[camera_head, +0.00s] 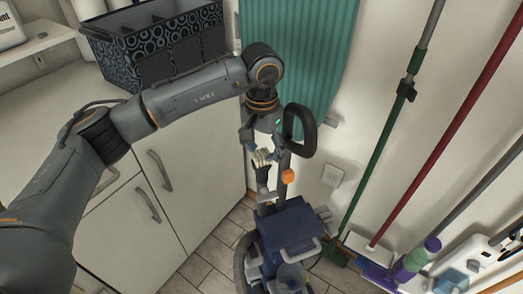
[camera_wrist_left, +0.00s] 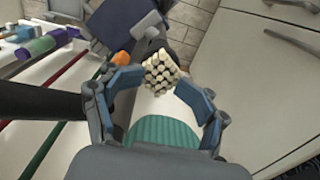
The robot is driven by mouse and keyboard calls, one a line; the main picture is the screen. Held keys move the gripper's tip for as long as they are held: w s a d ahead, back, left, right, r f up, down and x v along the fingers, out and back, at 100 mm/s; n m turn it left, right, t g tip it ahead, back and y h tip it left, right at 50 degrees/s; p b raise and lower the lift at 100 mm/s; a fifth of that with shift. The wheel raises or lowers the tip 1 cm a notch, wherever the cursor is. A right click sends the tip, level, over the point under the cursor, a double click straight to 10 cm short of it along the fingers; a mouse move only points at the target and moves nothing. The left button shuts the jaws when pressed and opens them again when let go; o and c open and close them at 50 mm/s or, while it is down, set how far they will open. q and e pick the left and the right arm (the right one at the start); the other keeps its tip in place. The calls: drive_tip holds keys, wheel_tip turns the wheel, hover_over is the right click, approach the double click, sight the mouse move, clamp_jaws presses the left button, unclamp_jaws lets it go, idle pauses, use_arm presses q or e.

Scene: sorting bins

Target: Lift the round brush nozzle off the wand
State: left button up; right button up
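The round brush nozzle (camera_head: 260,159), with cream bristles, is at the wand (camera_head: 263,180) on the upright blue vacuum cleaner. In the left wrist view the brush nozzle (camera_wrist_left: 160,72) sits between my left fingertips, bristles facing the camera. My left gripper (camera_head: 257,150) reaches down over it from above. The join between nozzle and wand is hidden. My right gripper is in neither view.
The vacuum's black loop handle (camera_head: 301,131) stands close right of my gripper, with an orange knob (camera_head: 288,176) below it. The blue body (camera_head: 287,238) is beneath. White cabinets (camera_head: 168,195) are left; a green cloth (camera_head: 300,55) hangs behind. Poles (camera_head: 383,135) lean at right.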

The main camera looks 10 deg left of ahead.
use_arm(q)
drive_tip(key=shift+r, duration=0.1)
wheel_tip(320, 180, up, 12)
idle(0.4)
